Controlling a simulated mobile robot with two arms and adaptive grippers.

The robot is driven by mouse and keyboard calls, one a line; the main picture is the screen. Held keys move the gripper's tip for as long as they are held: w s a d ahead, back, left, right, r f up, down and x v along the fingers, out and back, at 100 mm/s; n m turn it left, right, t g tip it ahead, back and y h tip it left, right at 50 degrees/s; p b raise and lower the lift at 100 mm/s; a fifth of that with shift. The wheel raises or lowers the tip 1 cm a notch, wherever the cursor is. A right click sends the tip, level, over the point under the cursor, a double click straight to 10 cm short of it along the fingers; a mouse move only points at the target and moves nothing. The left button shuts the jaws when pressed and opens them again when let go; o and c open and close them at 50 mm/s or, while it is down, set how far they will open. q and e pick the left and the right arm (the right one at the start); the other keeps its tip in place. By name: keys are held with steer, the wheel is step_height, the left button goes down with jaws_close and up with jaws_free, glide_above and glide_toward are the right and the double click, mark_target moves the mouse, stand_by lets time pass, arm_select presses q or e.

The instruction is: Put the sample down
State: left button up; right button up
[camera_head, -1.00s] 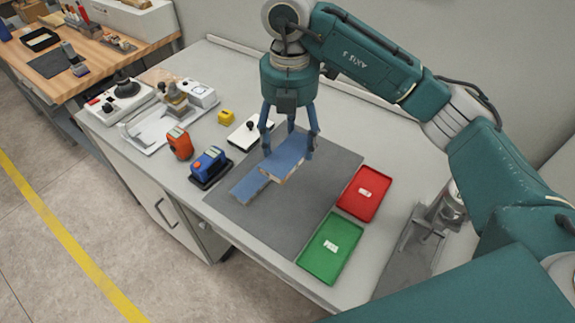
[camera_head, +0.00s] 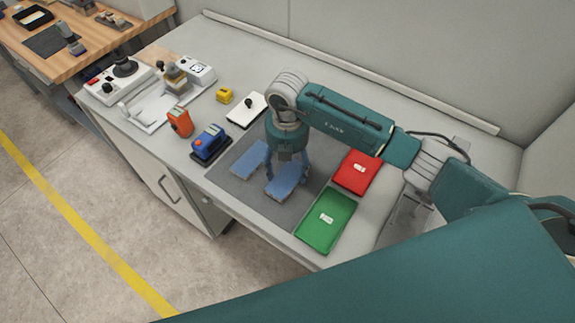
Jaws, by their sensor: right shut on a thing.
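My right gripper (camera_head: 287,165) comes down over the grey mat (camera_head: 243,183) and is shut on a flat blue sample (camera_head: 284,182). The sample is low over the mat; I cannot tell whether it touches it. A second blue panel (camera_head: 250,158) lies on the mat just left of the held one. The red tray (camera_head: 350,184) and the green tray (camera_head: 315,235), each with a white label, are to the right of the mat. My left gripper is not in view.
A blue device (camera_head: 209,145) and an orange device (camera_head: 180,121) stand left of the mat. A yellow block (camera_head: 225,96) and a white plate with a black knob (camera_head: 246,110) are behind. The bench is clear at the back.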

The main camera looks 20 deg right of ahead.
steer(key=shift+f, duration=0.5)
steer(key=shift+f, duration=0.1)
steer(key=o, duration=1.2)
